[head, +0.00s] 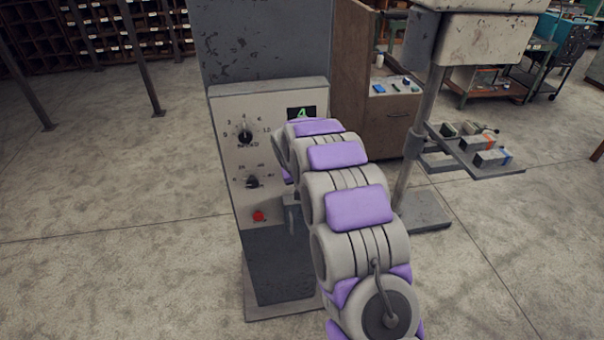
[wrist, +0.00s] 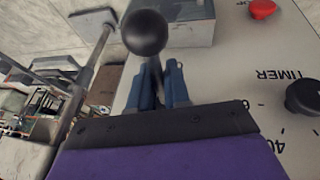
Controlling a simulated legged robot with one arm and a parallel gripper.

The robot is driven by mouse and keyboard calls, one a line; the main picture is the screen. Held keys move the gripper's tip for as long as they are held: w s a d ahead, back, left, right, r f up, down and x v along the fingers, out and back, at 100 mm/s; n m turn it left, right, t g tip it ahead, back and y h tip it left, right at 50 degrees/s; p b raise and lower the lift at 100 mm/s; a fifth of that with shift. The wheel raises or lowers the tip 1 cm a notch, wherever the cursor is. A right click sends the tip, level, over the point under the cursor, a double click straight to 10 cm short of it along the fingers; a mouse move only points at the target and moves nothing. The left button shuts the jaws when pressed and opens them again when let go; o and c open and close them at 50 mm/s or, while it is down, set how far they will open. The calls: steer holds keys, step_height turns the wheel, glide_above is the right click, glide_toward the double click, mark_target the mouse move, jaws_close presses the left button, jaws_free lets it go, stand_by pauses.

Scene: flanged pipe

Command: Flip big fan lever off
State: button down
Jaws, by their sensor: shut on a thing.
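A lever with a round black knob (wrist: 146,33) shows in the wrist view, at the upper middle. Its dark stem runs down between the two blue fingers of my gripper (wrist: 163,80). My gripper is shut on the lever's stem, with the knob standing out beyond the fingertips. The lever belongs at the right side of a pale control panel (head: 228,150), which stands upright in the head view. There my arm hides the lever and most of my gripper. The panel face also shows in the wrist view (wrist: 240,70), turned upside down.
The panel carries an upper dial (head: 245,135), a lower timer dial (head: 253,181), a red button (head: 258,216) and a small lit display (head: 301,113). A grey box (head: 292,216) juts out low on the panel. A grey post (head: 418,130) stands to the right. Floor is clear at left.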

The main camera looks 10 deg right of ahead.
steer(key=shift+r+g+p, duration=0.4)
steer(key=shift+g+p, duration=0.5)
steer(key=shift+p, duration=0.2)
steer(key=shift+w+r+g+p, duration=0.1)
steer(key=shift+r+g+p, duration=0.25)
steer(key=shift+g+p, duration=0.6)
steer(key=shift+r+g, duration=0.1)
steer(key=shift+g, duration=0.25)
steer(key=c, duration=1.2)
jaws_free()
steer(key=shift+w+a, duration=0.1)
steer(key=shift+w, duration=0.05)
steer(key=shift+w+a+r+p, duration=0.1)
steer(key=shift+a+r+p, duration=0.35)
steer(key=shift+r, duration=2.4)
steer(key=shift+s+a+r+p, duration=0.15)
steer(key=shift+a+r, duration=0.55)
steer(key=shift+r, duration=2.1)
steer(key=shift+w+a+r+p, duration=0.25)
steer(key=shift+a+r, duration=0.35)
steer(key=shift+r, duration=2.25)
